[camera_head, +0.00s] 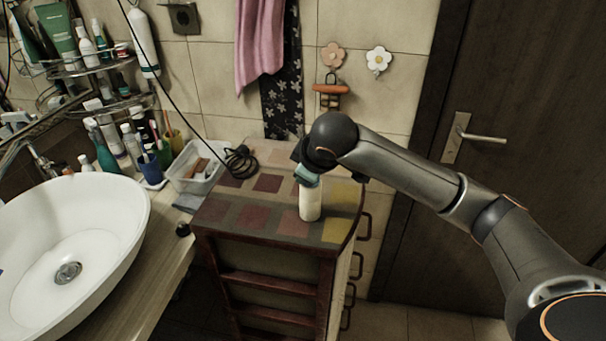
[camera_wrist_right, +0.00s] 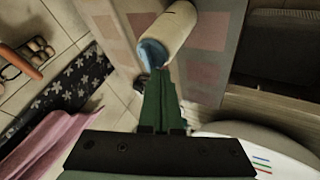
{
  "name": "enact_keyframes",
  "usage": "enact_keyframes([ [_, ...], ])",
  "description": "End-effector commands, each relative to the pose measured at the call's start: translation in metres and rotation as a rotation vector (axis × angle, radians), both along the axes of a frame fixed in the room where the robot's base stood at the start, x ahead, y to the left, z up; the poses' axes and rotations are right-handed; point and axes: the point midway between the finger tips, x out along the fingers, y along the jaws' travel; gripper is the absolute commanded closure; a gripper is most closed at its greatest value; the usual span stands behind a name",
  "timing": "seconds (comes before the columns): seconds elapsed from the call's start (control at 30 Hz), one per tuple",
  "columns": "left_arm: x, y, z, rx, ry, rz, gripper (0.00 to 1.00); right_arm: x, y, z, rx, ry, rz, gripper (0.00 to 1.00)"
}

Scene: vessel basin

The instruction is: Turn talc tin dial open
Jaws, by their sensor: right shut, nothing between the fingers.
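The talc tin (camera_head: 310,204) is a pale cream cylinder standing upright on the tiled cabinet top. In the right wrist view the tin (camera_wrist_right: 180,32) shows its blue dial end (camera_wrist_right: 152,54) facing the gripper. My right gripper (camera_head: 306,178) is over the top of the tin in the head view and hides most of the dial there. In the wrist view its green fingers (camera_wrist_right: 158,78) are closed together, with their tips at the edge of the blue dial. I cannot tell whether they touch it. My left gripper is not in view.
The cabinet top (camera_head: 238,213) around the tin is mostly clear. A clear plastic bin (camera_head: 196,168) and a coiled black cable (camera_head: 240,160) lie to the left. The white basin (camera_head: 105,225) is farther left. A dark door (camera_head: 510,90) stands at right.

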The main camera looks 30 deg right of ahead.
Motion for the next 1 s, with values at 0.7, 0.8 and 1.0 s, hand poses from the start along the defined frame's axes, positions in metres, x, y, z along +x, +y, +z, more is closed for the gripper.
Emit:
enact_keyframes([
  [0.7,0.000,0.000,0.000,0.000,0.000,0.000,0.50,-0.003,-0.015,-0.001,-0.003,0.002,-0.001,1.00],
  [0.8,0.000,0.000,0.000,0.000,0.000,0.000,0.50,-0.003,-0.017,-0.001,-0.002,0.003,0.000,1.00],
  [1.0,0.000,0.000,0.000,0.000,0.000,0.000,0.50,-0.002,-0.017,-0.002,-0.001,0.005,-0.002,1.00],
])
